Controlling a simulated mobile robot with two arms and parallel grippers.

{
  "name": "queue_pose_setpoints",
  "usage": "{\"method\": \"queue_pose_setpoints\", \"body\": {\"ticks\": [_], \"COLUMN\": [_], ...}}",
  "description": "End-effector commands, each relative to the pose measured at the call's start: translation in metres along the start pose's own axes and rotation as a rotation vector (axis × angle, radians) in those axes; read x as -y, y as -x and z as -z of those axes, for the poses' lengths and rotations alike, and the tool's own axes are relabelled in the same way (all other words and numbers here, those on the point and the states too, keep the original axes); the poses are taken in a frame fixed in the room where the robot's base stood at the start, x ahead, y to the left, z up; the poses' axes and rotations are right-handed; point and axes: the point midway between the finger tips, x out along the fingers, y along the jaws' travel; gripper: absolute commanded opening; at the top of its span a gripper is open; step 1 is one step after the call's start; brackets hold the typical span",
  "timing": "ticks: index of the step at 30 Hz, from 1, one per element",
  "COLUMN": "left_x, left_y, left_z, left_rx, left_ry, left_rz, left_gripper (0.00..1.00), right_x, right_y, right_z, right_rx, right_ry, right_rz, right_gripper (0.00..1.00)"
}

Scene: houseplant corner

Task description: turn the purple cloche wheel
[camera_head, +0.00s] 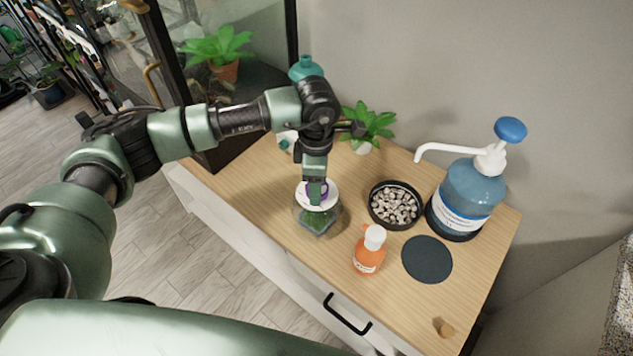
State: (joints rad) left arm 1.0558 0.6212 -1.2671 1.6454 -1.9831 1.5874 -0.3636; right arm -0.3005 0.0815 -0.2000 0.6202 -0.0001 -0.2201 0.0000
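The cloche (318,218) is a clear dome with a white top disc (318,204), standing on the wooden cabinet top with green growth inside. The purple wheel (325,188) sits on the white disc and is mostly hidden by my gripper; only bits of purple show beside the finger. My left gripper (316,192) points down from above, with its fingertips at the wheel. One finger hides the other, so I cannot tell whether it grips the wheel. My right gripper is not in view.
An orange bottle (368,257) with a white cap stands right of the cloche. Behind it are a bowl of pebbles (395,205) and a blue pump bottle (467,195). A dark round mat (427,260) is empty. A potted plant (367,127) stands behind my gripper.

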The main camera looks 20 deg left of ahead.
Motion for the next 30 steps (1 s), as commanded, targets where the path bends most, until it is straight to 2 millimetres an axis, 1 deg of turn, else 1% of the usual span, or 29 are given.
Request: {"method": "queue_pose_setpoints", "body": {"ticks": [9,12,16,21,24,27,30], "left_x": [0.000,-0.001,-0.002,-0.001,-0.001,-0.001,0.000], "left_y": [0.000,0.004,0.020,0.050,0.064,0.074,0.078], "left_z": [0.000,0.000,0.000,0.000,-0.001,0.000,0.000], "left_rx": [0.000,0.001,0.003,0.003,0.002,0.001,0.001], "left_ry": [0.000,-0.001,-0.001,-0.001,-0.001,-0.001,0.000], "left_rz": [0.000,-0.002,-0.004,-0.004,-0.003,-0.003,-0.001], "left_gripper": [0.70,0.70,0.70,0.70,0.70,0.70,0.70], "right_x": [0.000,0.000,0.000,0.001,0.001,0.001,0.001], "right_y": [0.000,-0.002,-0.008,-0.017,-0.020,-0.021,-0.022], "right_z": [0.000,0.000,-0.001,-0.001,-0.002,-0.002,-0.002], "right_rx": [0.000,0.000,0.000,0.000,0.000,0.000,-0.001], "right_ry": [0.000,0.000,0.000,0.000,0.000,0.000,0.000], "right_rz": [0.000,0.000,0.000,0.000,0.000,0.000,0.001], "right_gripper": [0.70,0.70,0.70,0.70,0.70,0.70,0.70]}}
